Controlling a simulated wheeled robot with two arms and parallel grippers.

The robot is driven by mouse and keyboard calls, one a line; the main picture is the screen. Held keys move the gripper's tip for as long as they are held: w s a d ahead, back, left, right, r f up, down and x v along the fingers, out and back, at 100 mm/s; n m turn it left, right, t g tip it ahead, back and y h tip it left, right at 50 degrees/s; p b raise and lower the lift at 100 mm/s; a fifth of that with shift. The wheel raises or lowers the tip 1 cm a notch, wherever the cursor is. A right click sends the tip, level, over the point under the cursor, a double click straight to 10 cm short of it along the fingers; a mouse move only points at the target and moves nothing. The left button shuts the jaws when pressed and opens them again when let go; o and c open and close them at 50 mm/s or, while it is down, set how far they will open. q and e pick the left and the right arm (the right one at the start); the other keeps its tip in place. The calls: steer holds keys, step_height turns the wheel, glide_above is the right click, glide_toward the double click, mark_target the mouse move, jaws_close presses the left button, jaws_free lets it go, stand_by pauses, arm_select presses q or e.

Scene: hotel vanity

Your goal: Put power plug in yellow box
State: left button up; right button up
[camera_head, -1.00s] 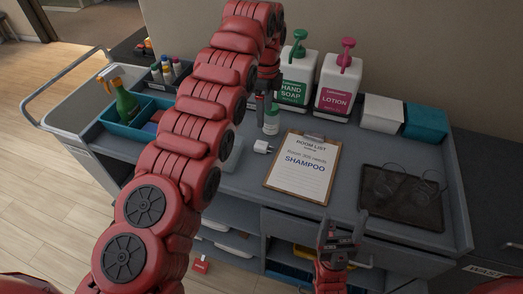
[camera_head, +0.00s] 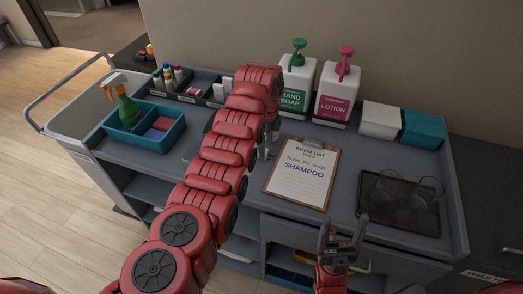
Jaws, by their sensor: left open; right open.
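My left gripper (camera_head: 269,146) is open and points down at the cart top, just left of the clipboard. The white power plug is mostly or fully hidden behind my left arm and fingers; I cannot tell whether it lies between the fingers. My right gripper (camera_head: 343,229) is open and empty in front of the cart's front edge, fingers pointing up.
The clipboard (camera_head: 301,174) lies right of my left gripper. A hand soap bottle (camera_head: 296,85) and a lotion bottle (camera_head: 337,93) stand behind. A dark tray (camera_head: 399,201) with glasses is at right. A teal caddy (camera_head: 172,140) with a spray bottle (camera_head: 124,108) is at left.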

arm_select(q)
steer(key=shift+f, duration=1.35)
jaws_close()
